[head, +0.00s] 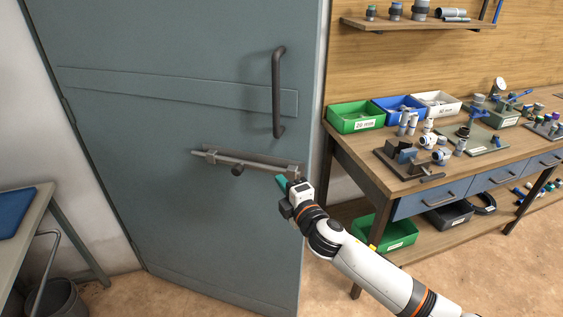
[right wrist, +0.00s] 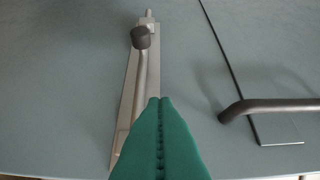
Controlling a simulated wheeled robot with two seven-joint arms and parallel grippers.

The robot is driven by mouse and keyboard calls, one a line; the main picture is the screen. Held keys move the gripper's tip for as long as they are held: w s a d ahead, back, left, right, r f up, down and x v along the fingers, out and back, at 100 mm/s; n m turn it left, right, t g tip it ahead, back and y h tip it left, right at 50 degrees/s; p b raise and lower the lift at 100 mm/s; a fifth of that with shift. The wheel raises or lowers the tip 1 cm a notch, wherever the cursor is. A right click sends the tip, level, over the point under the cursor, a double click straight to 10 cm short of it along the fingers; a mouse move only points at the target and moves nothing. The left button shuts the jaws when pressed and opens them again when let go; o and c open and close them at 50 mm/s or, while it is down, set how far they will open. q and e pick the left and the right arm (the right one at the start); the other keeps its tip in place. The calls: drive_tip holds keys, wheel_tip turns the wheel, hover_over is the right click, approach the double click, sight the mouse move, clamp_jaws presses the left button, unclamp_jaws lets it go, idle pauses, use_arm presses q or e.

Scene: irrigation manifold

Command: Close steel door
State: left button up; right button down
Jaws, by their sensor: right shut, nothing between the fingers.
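The steel door (head: 185,210) is a grey-blue panel that fills the left middle of the head view. It has a dark vertical pull handle (head: 278,95) and, below that, a horizontal sliding bolt (head: 245,163) with a dark knob (head: 237,170). My right gripper (head: 281,181) has green fingers and is at the right end of the bolt, near the door's right edge. In the right wrist view its shut fingers (right wrist: 160,105) overlap the bolt plate (right wrist: 130,100); whether they touch is unclear. The bolt knob (right wrist: 141,38) and pull handle (right wrist: 270,106) also show there. My left gripper is out of view.
A wooden workbench (head: 376,152) with a green bin (head: 355,117), other bins and pipe fittings stands right of the door. A table (head: 30,215) and a dark bin (head: 62,298) are at the left. The floor (head: 335,285) before the door shows bare.

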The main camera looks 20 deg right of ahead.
sight(280, 168)
drive_tip(key=w, duration=0.4)
drive_tip(key=w+d+p, duration=0.1)
drive_tip(key=w, duration=0.1)
drive_tip(key=shift+w, duration=0.1)
drive_tip(key=shift+w+d, duration=0.35)
drive_tip(key=shift+w, duration=0.15)
drive_tip(key=shift+w+f, duration=0.1)
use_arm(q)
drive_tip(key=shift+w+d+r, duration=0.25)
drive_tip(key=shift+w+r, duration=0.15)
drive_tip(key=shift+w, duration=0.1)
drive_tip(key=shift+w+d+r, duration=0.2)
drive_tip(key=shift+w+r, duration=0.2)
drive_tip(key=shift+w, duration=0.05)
